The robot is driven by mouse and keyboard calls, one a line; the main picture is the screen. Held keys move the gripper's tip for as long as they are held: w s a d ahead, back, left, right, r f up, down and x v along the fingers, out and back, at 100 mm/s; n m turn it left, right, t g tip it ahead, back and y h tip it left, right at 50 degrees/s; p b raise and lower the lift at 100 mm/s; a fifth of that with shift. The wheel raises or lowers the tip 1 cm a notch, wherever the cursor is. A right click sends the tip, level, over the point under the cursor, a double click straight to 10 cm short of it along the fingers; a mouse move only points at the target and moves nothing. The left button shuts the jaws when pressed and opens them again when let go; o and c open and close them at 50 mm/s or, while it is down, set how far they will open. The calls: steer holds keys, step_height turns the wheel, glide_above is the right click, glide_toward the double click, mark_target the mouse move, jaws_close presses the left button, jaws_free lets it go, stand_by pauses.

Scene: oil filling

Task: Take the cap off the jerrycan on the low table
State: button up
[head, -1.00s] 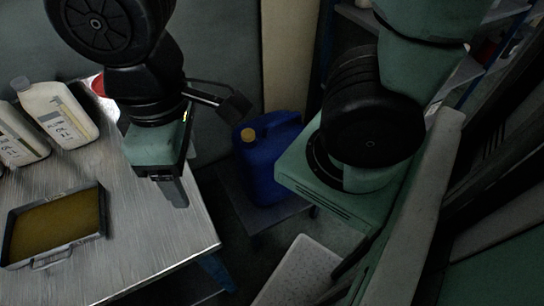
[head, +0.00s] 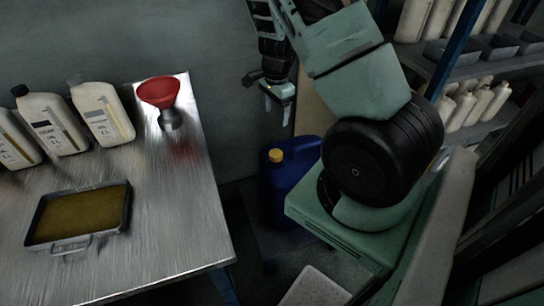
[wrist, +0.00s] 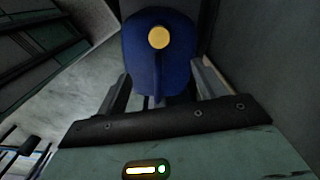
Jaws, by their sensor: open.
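The blue jerrycan (head: 283,182) stands upright on the low table (head: 254,216), to the right of the metal workbench. Its yellow cap (head: 276,155) is on top at the left side. My gripper (head: 279,112) is above the jerrycan and apart from it, pointing down, open and empty. In the wrist view the jerrycan (wrist: 160,62) lies beyond my open fingers (wrist: 160,98), with the round cap (wrist: 158,37) at the upper middle. My arm and base hide part of the jerrycan's right side in the head view.
The metal workbench (head: 180,210) holds several white oil bottles (head: 103,113), a red funnel (head: 158,92) and a tray of oil (head: 83,212). A wall stands close behind the jerrycan. Shelves (head: 470,60) with bottles are at the right.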

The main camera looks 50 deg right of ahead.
steer(key=b, duration=0.1)
glide_above(276, 153)
step_height(276, 153, down, 12)
steer(key=shift+d+r, duration=0.1)
steer(key=shift+r, duration=0.1)
steer(key=shift+f, duration=2.9)
steer(key=c, duration=1)
